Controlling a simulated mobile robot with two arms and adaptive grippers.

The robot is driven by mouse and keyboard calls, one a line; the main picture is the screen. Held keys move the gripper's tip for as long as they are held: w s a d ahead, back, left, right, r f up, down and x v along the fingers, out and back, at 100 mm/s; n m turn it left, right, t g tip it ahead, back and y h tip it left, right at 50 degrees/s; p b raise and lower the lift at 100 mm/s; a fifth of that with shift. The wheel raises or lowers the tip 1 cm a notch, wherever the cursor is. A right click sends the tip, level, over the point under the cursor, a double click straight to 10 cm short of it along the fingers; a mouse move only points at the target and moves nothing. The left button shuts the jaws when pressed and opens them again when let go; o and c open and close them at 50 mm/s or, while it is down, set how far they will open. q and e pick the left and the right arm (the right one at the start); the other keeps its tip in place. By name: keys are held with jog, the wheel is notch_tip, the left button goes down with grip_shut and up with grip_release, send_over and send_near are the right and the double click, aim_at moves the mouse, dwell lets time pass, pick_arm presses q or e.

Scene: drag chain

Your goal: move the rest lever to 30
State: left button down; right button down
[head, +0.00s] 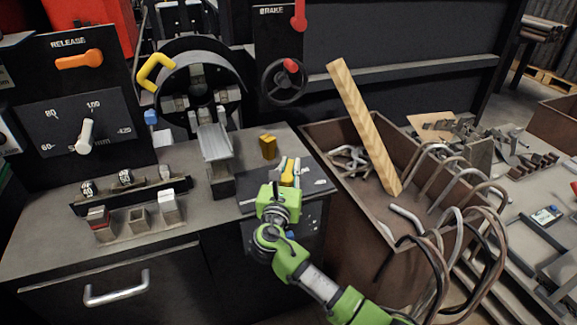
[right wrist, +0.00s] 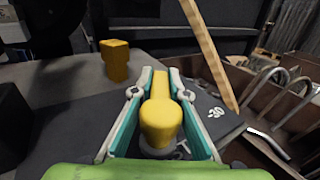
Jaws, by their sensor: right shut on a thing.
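The rest lever has a rounded yellow knob (right wrist: 160,122) that stands between the fingers of my right gripper in the right wrist view. In the head view, a bit of its yellow (head: 287,179) shows between the fingers. My right gripper (head: 289,167) is shut on the lever, over the dark plate (head: 312,180) at the bench's right end. Its green and white fingers (right wrist: 161,82) flank the knob. A white mark that looks like 30 (right wrist: 214,112) is on the plate, right of the fingers. The lever's lower part is mostly hidden. My left gripper is not in view.
A yellow block (head: 267,147) stands on the bench behind my gripper. A metal chute (head: 214,142) is to its left. A brown bin (head: 340,192) with bent pipes and a wooden plank (head: 362,125) is close on the right.

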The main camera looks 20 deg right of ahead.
aim_at(285, 184)
jog(key=c, duration=2)
grip_release()
jog(key=shift+o, duration=0.2)
jog(key=v, duration=1.2)
jog(key=shift+s+d, duration=0.1)
